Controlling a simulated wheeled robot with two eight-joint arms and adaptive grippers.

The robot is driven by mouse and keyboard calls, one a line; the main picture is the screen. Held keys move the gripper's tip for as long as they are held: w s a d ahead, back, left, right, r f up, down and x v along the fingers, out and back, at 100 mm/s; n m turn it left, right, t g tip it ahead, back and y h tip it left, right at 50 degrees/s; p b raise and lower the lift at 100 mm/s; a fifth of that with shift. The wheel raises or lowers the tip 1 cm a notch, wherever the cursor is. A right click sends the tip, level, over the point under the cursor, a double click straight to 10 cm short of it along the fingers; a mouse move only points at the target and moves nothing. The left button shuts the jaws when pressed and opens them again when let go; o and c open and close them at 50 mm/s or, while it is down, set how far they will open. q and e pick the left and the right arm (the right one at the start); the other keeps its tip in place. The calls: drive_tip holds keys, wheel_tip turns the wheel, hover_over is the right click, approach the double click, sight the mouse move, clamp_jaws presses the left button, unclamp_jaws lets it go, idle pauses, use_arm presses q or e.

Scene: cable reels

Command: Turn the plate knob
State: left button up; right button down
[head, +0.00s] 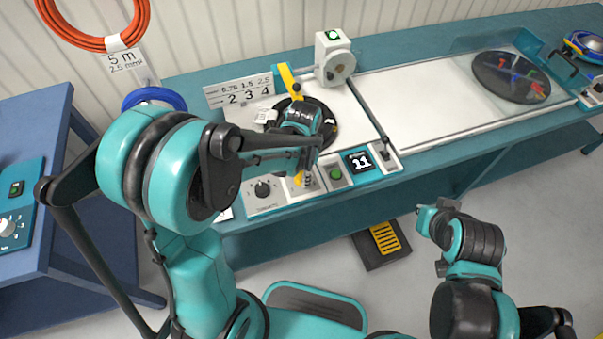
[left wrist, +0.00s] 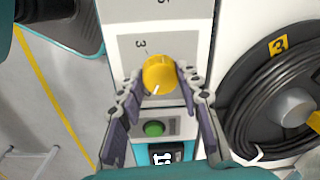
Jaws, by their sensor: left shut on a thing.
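The yellow knob (left wrist: 159,76) sits on a light panel in the left wrist view, with a white pointer line toward its lower left edge. A figure 3 is printed beside it; other marks are partly hidden. In the head view a little of the yellow knob (head: 298,181) shows on the front panel. My left gripper (left wrist: 160,86) has its fingers on either side of the knob, shut on it. In the head view my left gripper (head: 305,175) reaches down to the panel. My right gripper (head: 432,240) hangs in front of the bench, clear of the panel; its fingers are unclear.
A black knob (head: 262,190) is left of the yellow one; a green button (head: 335,173) and a display (head: 359,161) reading 11 are right. A black cable reel (left wrist: 290,105) lies beside the panel. A clear guard (head: 490,42) stands far right. Floor before the bench is mostly free.

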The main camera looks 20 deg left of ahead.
idle(0.5)
use_arm(q)
drive_tip(key=o, duration=1.2)
drive_tip(key=shift+c, duration=0.2)
wheel_tip(320, 180, up, 12)
drive_tip(key=shift+s+d, duration=0.15)
drive_tip(key=shift+d, duration=0.05)
drive_tip(key=s+a+r+n+t, duration=0.1)
drive_tip(key=s+a+n+t, duration=0.4)
drive_tip(key=s+n+t, duration=0.2)
drive_tip(key=s+n, duration=0.2)
drive_tip(key=s, duration=0.1)
drive_tip(key=shift+r, duration=0.2)
